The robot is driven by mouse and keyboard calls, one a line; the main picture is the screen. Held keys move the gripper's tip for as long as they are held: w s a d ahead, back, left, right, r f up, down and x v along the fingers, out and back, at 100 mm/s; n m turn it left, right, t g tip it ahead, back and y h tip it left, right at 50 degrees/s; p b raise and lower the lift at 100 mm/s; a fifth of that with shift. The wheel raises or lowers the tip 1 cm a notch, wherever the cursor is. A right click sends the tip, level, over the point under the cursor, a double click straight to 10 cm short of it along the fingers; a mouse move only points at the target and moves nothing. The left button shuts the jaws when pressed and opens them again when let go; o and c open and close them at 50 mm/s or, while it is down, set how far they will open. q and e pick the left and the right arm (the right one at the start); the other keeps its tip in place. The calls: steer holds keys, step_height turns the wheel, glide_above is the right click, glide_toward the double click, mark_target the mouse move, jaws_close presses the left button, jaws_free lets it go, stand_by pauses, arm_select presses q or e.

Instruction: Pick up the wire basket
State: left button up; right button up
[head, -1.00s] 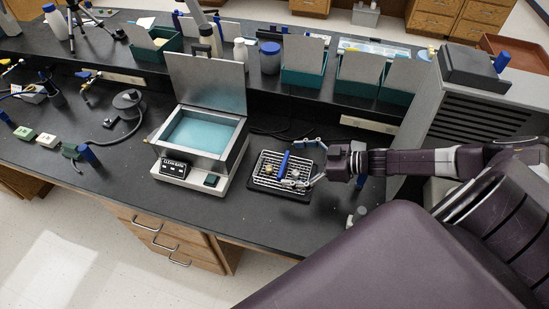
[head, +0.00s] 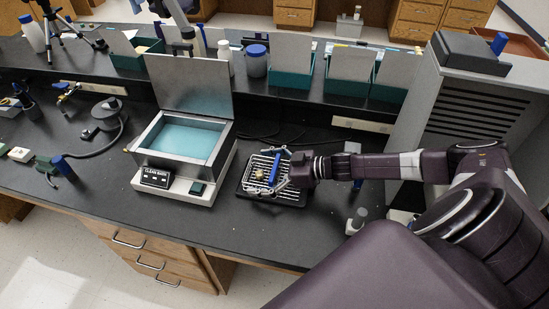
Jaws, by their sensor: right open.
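The wire basket (head: 258,186) is a low silver wire tray with an upright blue handle (head: 274,168). It sits on a black mat (head: 291,199) on the dark bench, right of the bath. A small gold-coloured piece lies in it. My right gripper (head: 277,172) comes in from the right and is open, with its fingers over the basket around the blue handle. I cannot tell whether the fingers touch the handle. My left gripper is not in view.
The open bath labelled clean bath (head: 190,139) holds blue liquid, with its lid raised at the back. Teal bins (head: 290,78) stand on the shelf behind. A grey vented machine (head: 472,110) stands at the right. A small bottle (head: 357,220) stands near the front edge.

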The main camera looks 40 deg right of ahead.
steer(key=c, duration=1.3)
steer(key=shift+c, duration=0.3)
steer(key=shift+r, duration=0.2)
